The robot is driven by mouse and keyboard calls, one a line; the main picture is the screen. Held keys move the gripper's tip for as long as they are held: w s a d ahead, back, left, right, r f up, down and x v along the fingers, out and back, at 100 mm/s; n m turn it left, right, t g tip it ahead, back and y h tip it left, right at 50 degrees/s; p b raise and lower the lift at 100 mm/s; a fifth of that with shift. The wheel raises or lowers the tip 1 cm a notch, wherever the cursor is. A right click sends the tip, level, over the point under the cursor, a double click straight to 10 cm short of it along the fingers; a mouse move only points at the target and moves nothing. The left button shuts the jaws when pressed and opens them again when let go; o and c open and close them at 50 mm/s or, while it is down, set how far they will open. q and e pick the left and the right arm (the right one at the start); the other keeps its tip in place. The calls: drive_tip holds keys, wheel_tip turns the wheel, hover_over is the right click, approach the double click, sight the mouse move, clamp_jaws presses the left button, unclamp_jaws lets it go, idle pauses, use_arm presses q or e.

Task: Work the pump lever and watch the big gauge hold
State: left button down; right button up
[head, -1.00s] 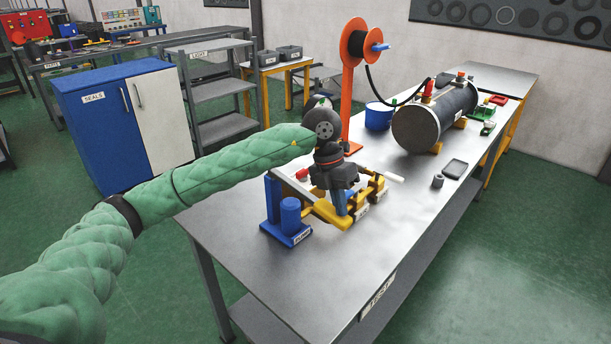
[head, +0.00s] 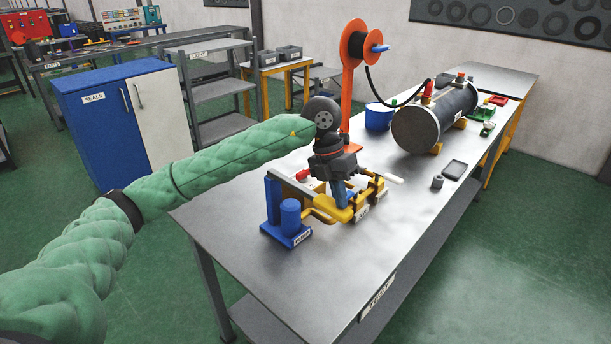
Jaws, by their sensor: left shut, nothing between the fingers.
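The blue pump (head: 289,218) with its labelled base stands on the near left part of the bench. A tall blue post rises beside its short cylinder. My left gripper (head: 341,200) points down just right of the pump, over a yellow labelled fixture (head: 364,203). It is shut with nothing between its fingers. It hides part of the fixture, and I cannot make out the pump lever clearly beside it. Whether the fingers touch anything is unclear. I cannot make out the big gauge's face. My right gripper is out of view.
An orange reel stand (head: 347,80), a blue bucket (head: 378,117) and a flanged cylinder (head: 435,112) stand farther back. The bench's near end (head: 330,290) is clear.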

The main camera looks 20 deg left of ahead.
use_arm(q)
drive_tip(key=shift+r, duration=0.45)
drive_tip(key=shift+a+r, duration=0.1)
drive_tip(key=shift+p+v, duration=0.5)
drive_tip(key=shift+v, duration=0.75)
drive_tip(key=shift+r, duration=0.3)
drive_tip(key=shift+p+v, duration=0.4)
drive_tip(key=shift+v, duration=0.8)
drive_tip(key=shift+r, duration=0.2)
drive_tip(key=p+v, duration=0.1)
drive_tip(key=v, duration=0.3)
drive_tip(key=shift+r, duration=0.4)
